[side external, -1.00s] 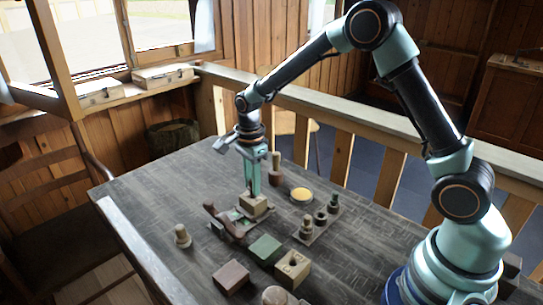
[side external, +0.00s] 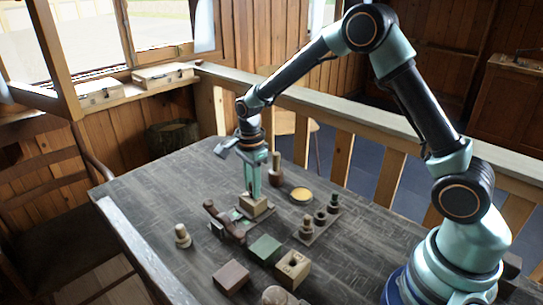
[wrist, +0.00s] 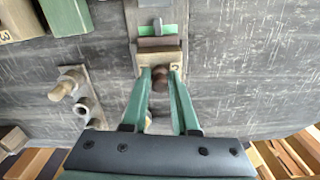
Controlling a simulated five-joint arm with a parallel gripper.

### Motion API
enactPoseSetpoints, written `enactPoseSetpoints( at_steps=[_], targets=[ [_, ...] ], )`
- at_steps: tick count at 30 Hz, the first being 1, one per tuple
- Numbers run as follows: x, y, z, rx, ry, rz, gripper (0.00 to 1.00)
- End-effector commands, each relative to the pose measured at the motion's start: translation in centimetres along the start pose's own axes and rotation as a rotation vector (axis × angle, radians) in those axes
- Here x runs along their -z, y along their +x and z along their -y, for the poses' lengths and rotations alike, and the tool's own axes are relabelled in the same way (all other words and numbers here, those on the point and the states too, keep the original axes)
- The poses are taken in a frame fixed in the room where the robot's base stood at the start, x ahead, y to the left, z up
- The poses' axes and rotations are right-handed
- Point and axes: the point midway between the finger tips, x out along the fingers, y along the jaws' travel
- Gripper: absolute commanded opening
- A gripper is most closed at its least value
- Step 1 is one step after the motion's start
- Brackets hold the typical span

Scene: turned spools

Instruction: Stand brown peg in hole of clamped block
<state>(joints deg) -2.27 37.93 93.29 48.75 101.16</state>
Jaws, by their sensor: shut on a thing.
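The wooden clamped block (side external: 254,208) sits in a clamp with a brown handle (side external: 225,222) near the middle of the table. The block also shows in the wrist view (wrist: 160,58), beside the clamp's brown jaw (wrist: 158,43). My gripper (side external: 250,193) points down right over the block. Its green fingers (wrist: 161,76) are shut on the brown peg (wrist: 160,80), whose rounded end shows between the tips. The fingers hide most of the peg in the side view. The hole is hidden, and I cannot tell whether the peg's lower end is inside it.
A rack with several turned pieces (side external: 321,231) and a yellow disc (side external: 301,195) lie to the right. A dark pot with a wooden piece (side external: 275,177) stands behind. A pale spool (side external: 182,236), green block (side external: 265,248), reddish block (side external: 231,276) and holed block (side external: 293,268) stand nearer the camera.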

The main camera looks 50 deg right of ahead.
Motion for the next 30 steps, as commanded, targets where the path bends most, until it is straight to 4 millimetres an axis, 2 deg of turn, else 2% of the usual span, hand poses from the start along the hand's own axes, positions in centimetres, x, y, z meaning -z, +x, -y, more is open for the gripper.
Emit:
enactPoseSetpoints(
  at_steps=[5, 6, 8, 9, 19, 30],
  targets=[
    [0.0, 0.0, 0.0, 0.000, 0.000, 0.000, 0.00],
    [0.0, 0.0, 0.0, 0.000, 0.000, 0.000, 0.31],
    [0.0, 0.0, 0.0, 0.000, 0.000, 0.000, 0.54],
    [0.0, 0.0, 0.0, 0.000, 0.000, 0.000, 0.62],
    [0.0, -0.1, 0.0, 0.000, 0.000, 0.000, 0.62],
    [0.0, -2.1, 0.1, 0.002, 0.000, 0.000, 0.62]
  ],
)
